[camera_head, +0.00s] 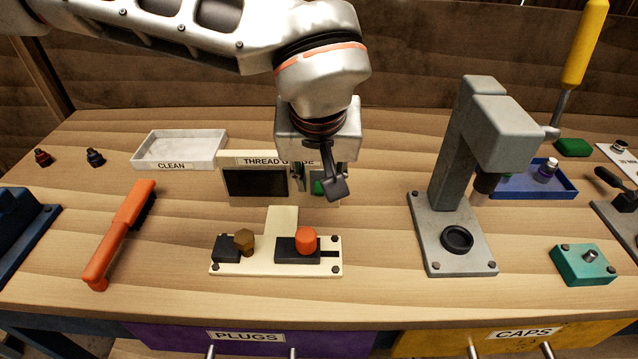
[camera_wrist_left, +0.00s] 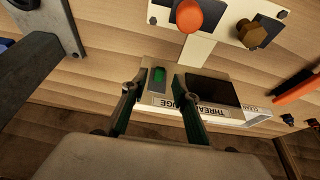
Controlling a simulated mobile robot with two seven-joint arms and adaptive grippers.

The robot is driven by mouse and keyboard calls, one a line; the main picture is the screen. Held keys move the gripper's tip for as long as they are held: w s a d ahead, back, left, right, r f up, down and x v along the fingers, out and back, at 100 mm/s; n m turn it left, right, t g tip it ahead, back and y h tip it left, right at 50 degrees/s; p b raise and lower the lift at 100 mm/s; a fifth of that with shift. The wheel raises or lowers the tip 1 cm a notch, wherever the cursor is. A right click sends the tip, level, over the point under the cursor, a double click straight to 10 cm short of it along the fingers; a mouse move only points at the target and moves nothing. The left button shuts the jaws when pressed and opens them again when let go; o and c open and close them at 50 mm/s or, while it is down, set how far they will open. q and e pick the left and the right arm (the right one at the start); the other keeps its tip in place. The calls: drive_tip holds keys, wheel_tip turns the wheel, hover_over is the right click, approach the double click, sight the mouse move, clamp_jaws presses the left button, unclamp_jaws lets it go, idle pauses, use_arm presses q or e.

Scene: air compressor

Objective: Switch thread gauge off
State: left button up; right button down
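The thread gauge (camera_head: 236,161) is a cream box with a dark screen (camera_head: 255,182), standing on the bench behind a cream base plate (camera_head: 277,262). In the left wrist view the gauge (camera_wrist_left: 150,98) shows a green switch (camera_wrist_left: 159,75) beside the screen (camera_wrist_left: 214,91). My left gripper (camera_head: 326,180) hangs over the gauge's right end and partly hides it. My right gripper does not show.
The plate carries an orange knob (camera_head: 306,238) and a brown hexagonal piece (camera_head: 244,240). A grey press (camera_head: 466,160) stands to the right. An orange brush (camera_head: 121,232) and a white CLEAN tray (camera_head: 180,148) are to the left. Bare bench lies between plate and press.

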sight(319, 188)
use_arm(q)
drive_tip(key=shift+x, duration=1.25)
clamp_jaws()
